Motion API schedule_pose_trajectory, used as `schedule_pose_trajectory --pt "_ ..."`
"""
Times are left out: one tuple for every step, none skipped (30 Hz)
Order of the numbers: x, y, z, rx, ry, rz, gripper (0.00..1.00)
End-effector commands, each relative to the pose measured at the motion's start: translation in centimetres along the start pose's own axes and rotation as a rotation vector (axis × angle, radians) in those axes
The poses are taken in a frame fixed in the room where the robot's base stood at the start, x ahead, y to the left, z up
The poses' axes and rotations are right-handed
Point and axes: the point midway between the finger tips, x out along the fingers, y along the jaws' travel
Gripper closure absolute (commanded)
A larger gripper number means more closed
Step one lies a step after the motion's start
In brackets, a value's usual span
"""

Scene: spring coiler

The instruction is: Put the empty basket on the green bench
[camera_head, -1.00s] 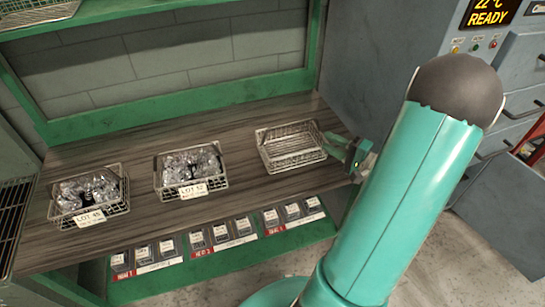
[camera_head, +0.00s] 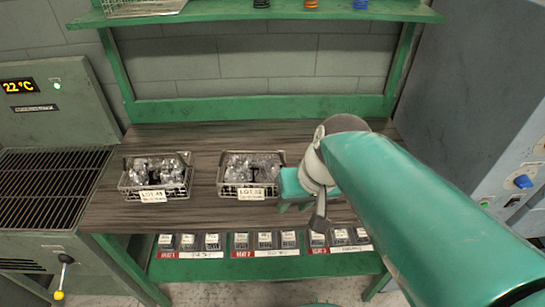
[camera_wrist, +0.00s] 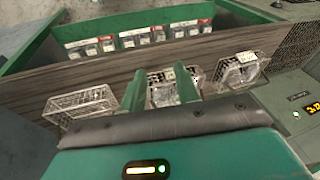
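The empty wire basket (camera_wrist: 82,105) stands upright on the wood top of the green-framed bench (camera_head: 190,135). It shows at the left of the wrist view; in the head view my arm hides its place. My gripper (camera_wrist: 160,78) is open, its two green fingers apart with nothing held between them. It is over the bench, beside the empty basket and apart from it. In the head view my gripper (camera_head: 292,188) is at the right end of the filled basket labelled LOT 52 (camera_head: 230,190). In the wrist view that basket shows beyond and between the fingers.
Another filled, labelled basket (camera_head: 128,182) stands to the left on the bench. A green shelf (camera_head: 220,16) crosses above the back. Labelled small bins (camera_head: 265,241) line the lower front. A grated machine (camera_head: 50,190) is at left, a grey cabinet (camera_head: 480,90) at right.

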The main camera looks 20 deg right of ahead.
Motion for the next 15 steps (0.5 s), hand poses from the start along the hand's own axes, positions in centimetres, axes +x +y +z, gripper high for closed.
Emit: schedule_pose_trajectory --pt "-1.0 -0.8 0.3 -0.059 0.053 0.044 0.69" --pt "-1.4 -1.0 0.4 -0.084 0.082 0.07 0.69" --pt "-2.0 -1.3 0.5 -0.114 0.12 0.098 0.69" --pt "-2.5 -1.5 0.5 -0.132 0.146 0.116 0.69" --pt "-2.9 -1.6 0.5 -0.148 0.17 0.13 0.69" --pt "-3.2 -1.8 0.5 -0.164 0.195 0.144 0.69" --pt "-3.5 -1.9 0.5 -0.172 0.21 0.152 0.69" --pt "-3.6 -1.9 0.5 -0.18 0.222 0.158 0.69" --pt "-3.8 -2.0 0.4 -0.185 0.232 0.163 0.69" --pt "-3.8 -2.0 0.4 -0.187 0.236 0.166 0.69" --pt "-3.9 -2.0 0.4 -0.187 0.238 0.168 0.69" --pt "-3.9 -1.9 0.4 -0.187 0.238 0.168 0.69" --pt "-3.9 -1.9 0.4 -0.186 0.237 0.168 0.69" --pt "-3.9 -1.9 0.4 -0.186 0.237 0.168 0.69" --pt "-3.9 -1.9 0.4 -0.186 0.236 0.168 0.69"
